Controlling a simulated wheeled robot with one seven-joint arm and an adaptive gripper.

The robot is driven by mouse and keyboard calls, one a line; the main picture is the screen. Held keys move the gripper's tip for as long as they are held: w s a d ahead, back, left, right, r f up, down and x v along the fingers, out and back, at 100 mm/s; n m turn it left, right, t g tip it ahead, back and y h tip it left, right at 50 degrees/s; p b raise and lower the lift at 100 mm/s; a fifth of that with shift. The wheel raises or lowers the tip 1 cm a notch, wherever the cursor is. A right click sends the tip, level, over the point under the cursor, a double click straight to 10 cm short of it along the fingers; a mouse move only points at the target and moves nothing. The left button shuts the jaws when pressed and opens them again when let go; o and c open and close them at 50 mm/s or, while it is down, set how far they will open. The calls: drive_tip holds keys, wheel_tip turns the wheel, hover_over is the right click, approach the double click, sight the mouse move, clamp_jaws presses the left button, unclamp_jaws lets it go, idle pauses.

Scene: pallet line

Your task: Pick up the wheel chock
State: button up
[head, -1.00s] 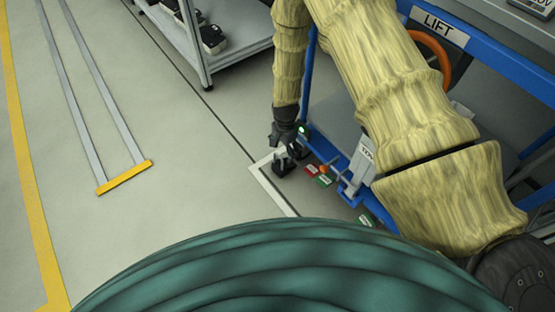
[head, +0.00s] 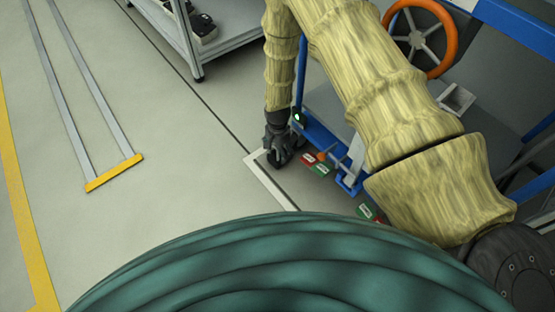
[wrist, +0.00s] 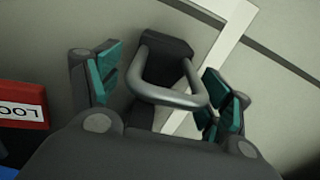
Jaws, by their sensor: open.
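The wheel chock (wrist: 165,52) is a dark block with a grey metal loop handle (wrist: 168,97). In the wrist view the handle lies between the two teal-padded fingers of my gripper (wrist: 163,86), with a finger on each side. The gripper is open. In the head view my gripper (head: 279,152) is low by the floor, over the chock's spot beside the blue cart. There it largely hides the chock, and I cannot tell whether the fingers touch it.
A red labelled block (head: 308,159) and a green one (head: 320,170) lie just right of my gripper, near the blue cart frame (head: 325,140) and its orange handwheel (head: 446,40). A white floor line (head: 268,182) runs close by. A shelf rack (head: 222,52) stands behind.

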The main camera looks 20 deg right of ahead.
wheel_tip(320, 180, down, 2)
drive_tip(key=shift+f+b, duration=0.1)
drive_tip(key=shift+b, duration=0.2)
drive_tip(key=c, duration=1.2)
drive_tip(key=shift+r, duration=0.2)
